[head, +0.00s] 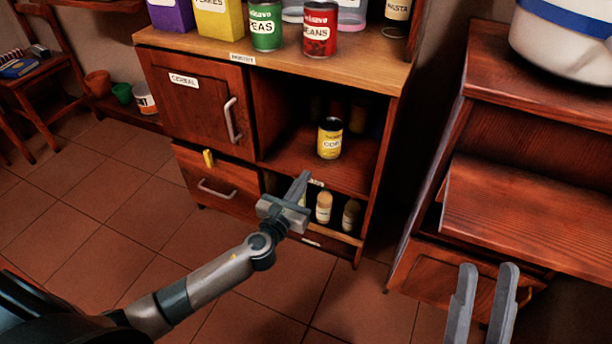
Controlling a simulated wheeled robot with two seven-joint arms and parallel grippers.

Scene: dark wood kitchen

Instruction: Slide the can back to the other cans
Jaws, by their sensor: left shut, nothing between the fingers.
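The yellow can (330,139) with a dark top stands upright near the front of the open cabinet shelf (296,160). Other cans (335,108) stand in shadow deeper in the same compartment and are hard to make out. My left gripper (303,178) is shut and empty, in front of the cabinet, below and to the left of the yellow can and apart from it. My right gripper (484,272) is at the lower right, its two fingers apart with nothing between them, far from the can.
A green can (265,26) and a red can (320,30) stand on the cabinet top. The cereal door (195,97) is left of the shelf. Below the shelf, bottles (323,208) stand in a low compartment. A wooden unit (530,200) is at the right.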

